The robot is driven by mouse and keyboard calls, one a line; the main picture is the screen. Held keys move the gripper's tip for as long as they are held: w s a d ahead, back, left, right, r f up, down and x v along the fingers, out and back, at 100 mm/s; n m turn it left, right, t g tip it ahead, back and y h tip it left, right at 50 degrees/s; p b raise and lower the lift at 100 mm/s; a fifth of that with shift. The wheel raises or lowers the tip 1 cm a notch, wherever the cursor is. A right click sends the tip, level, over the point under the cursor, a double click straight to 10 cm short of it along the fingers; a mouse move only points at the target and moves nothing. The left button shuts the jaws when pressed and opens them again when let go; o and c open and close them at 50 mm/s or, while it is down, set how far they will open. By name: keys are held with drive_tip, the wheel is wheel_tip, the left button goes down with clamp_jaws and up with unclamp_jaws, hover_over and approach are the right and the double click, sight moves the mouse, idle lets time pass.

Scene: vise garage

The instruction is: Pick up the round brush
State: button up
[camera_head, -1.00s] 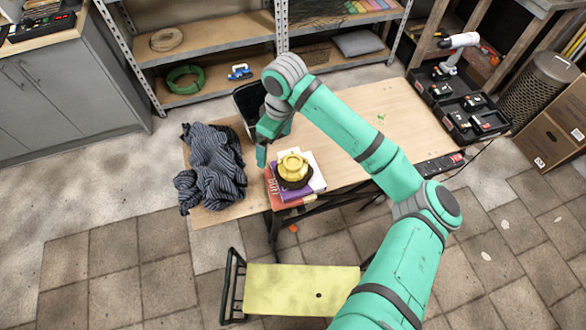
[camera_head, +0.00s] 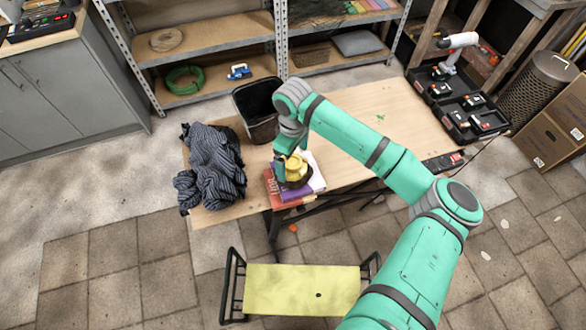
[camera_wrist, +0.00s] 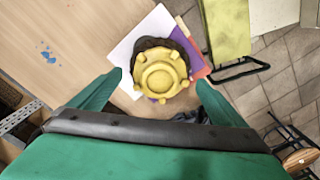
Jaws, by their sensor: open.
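The round brush (camera_head: 297,170) has a yellow knobbed top and a dark rim below it. It rests on a small stack of books (camera_head: 310,187) at the near edge of the wooden table. In the wrist view the brush (camera_wrist: 160,75) lies just ahead of my gripper (camera_wrist: 158,86), between the lines of its two spread fingers. My gripper (camera_head: 285,163) is open and empty, above and at the brush's left side in the head view. It partly covers the brush there. Whether a finger touches the brush cannot be told.
A striped dark cloth (camera_head: 212,165) lies on the table to the left. A black bin (camera_head: 257,110) stands behind the books. Black trays with tools (camera_head: 470,115) sit at the table's far right. A yellow-topped bench (camera_head: 300,290) stands in front. The table's middle right is clear.

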drive_tip(key=shift+a+f, duration=0.1)
drive_tip(key=shift+f, duration=1.1)
drive_tip(key=c, duration=1.3)
drive_tip(key=shift+o, duration=0.2)
drive_tip(key=shift+w+r, duration=0.1)
drive_tip(key=shift+r, duration=0.5)
drive_tip(key=s+a+r, duration=0.6)
drive_tip(key=s+r, duration=0.5)
drive_tip(key=s, duration=0.1)
drive_tip(key=shift+s+a+r, duration=0.15)
drive_tip(key=shift+s+r, duration=0.15)
drive_tip(key=shift+r, duration=0.1)
